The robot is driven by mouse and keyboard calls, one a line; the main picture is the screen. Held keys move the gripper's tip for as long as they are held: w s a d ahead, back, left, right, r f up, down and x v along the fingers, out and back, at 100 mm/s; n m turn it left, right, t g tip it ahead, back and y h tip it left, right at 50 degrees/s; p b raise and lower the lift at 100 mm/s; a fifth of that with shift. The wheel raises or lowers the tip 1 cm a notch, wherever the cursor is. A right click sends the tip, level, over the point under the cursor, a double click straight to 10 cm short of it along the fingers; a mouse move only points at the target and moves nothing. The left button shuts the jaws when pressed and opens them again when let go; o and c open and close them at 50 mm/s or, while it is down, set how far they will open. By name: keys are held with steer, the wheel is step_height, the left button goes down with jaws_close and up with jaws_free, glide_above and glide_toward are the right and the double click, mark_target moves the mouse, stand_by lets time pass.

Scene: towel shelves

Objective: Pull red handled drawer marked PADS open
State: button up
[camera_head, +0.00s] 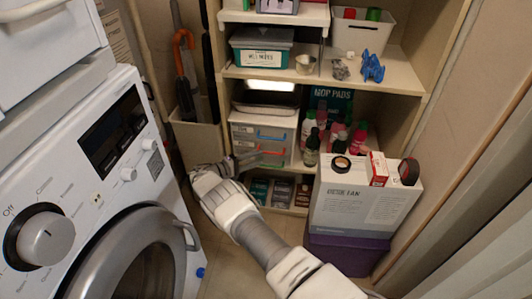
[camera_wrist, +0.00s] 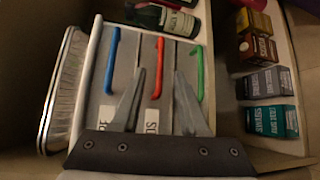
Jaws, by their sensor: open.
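A grey drawer unit (camera_head: 242,131) stands on a middle shelf, with its drawers shut. In the wrist view it shows turned on its side, with a blue handle (camera_wrist: 112,60), a red handle (camera_wrist: 158,66) and a green handle (camera_wrist: 199,73). The red handle is the middle one and also shows in the camera_head view (camera_head: 274,153). My gripper (camera_wrist: 159,72) is open, with one fingertip on each side of the red handle in the wrist view. I cannot tell whether it touches. White labels are partly hidden by the fingers; I cannot read PADS on them.
Bottles (camera_head: 311,146) stand close right of the drawer unit. Small boxes (camera_head: 281,192) sit on the shelf below. A fan box (camera_head: 365,205) stands at the front right. A washing machine (camera_head: 100,190) fills the left. A narrow strip of floor lies between.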

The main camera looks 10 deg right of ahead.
mark_target(271, 153)
steer(key=b+x, duration=0.1)
steer(key=x, duration=0.6)
steer(key=shift+w+d+f, duration=0.1)
steer(key=shift+d, duration=0.1)
steer(key=shift+c, duration=0.2)
jaws_close()
stand_by(1.0)
